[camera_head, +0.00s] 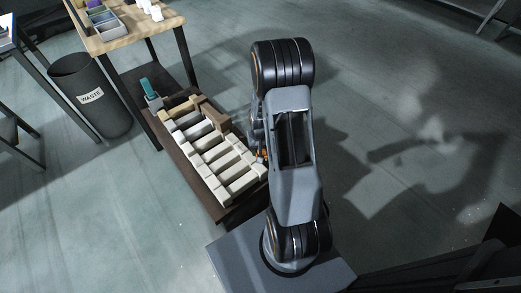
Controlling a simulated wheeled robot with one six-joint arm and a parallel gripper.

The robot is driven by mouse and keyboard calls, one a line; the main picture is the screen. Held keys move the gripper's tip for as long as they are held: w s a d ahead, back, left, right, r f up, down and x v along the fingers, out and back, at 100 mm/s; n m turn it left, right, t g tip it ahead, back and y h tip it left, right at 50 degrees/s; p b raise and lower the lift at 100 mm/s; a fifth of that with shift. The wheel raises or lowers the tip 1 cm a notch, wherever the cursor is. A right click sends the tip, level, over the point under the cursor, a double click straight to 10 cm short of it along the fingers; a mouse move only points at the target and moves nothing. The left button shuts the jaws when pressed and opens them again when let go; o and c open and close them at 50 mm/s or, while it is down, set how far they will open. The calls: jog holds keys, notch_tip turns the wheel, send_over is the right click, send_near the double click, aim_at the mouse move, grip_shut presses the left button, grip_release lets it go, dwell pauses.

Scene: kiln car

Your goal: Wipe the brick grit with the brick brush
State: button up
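The low kiln car (233,212) has a dark bed carrying several pale bricks (212,139) in a row, with tan bricks at its far end. A teal-handled item with a grey block (150,92), possibly the brick brush, stands upright at the car's far left corner. I cannot make out the brick grit at this size. My arm rises at the car's right side and hides part of that edge. My gripper is mostly hidden behind the arm; small grey and orange parts (259,143) show beside the bricks. I cannot see its fingers or whether it holds anything.
A wooden-topped table (128,32) with small bins (104,22) stands behind the car. A black waste bin (92,97) stands to its left, near another dark-legged table (45,75). The grey floor at right is open, crossed by shadows.

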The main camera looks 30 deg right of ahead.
jog(key=shift+r+p, duration=1.6)
jog(key=shift+r, duration=0.8)
